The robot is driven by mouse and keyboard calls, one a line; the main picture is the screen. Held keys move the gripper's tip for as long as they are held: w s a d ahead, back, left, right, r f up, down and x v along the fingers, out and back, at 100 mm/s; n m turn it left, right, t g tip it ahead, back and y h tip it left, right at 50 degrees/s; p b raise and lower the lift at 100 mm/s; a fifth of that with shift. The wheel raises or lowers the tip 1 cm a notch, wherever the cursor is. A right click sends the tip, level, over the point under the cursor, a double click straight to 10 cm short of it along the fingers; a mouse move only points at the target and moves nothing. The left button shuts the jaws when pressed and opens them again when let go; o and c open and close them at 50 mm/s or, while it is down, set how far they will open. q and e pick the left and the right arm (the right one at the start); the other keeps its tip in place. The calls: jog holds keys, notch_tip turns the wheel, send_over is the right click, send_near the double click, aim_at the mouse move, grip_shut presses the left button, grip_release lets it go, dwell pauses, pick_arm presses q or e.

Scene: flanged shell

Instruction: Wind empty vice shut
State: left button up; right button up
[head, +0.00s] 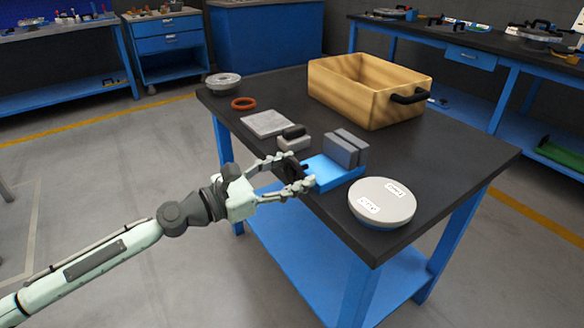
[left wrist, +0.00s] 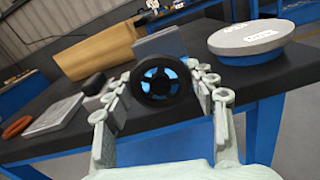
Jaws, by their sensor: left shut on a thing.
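The vice (head: 330,174) has a blue body and stands near the front edge of the dark table. Its two grey jaws (head: 346,148) are upright and close together, with nothing seen between them. I cannot tell whether they touch. Its round black handwheel (left wrist: 160,98) faces the left wrist camera, with blue showing through its openings. My left gripper (head: 296,170) reaches in from the left, shut on the handwheel with one finger on each side of the rim. The fingers also show in the left wrist view (left wrist: 161,80). My right gripper is in neither view.
A round grey-lidded thing with labels (head: 382,201) stands right of the vice. A small grey block with a black top (head: 294,140), a flat grey plate (head: 267,123), an orange ring (head: 244,103) and a flanged metal part (head: 223,83) lie leftward. A wooden crate (head: 350,98) stands behind.

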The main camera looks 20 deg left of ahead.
pick_arm(q)
jog(key=shift+r+n, duration=0.25)
jog(key=shift+n, duration=0.65)
jog(key=o, duration=1.2)
jog(key=shift+c, duration=0.2)
jog(key=shift+f, duration=0.1)
jog(key=shift+s+a+f, duration=0.1)
jog(key=shift+s+a, duration=0.2)
jog(key=shift+s, duration=0.2)
jog(key=v, duration=1)
jog(key=shift+s+a, duration=0.25)
jog(key=shift+a, duration=0.1)
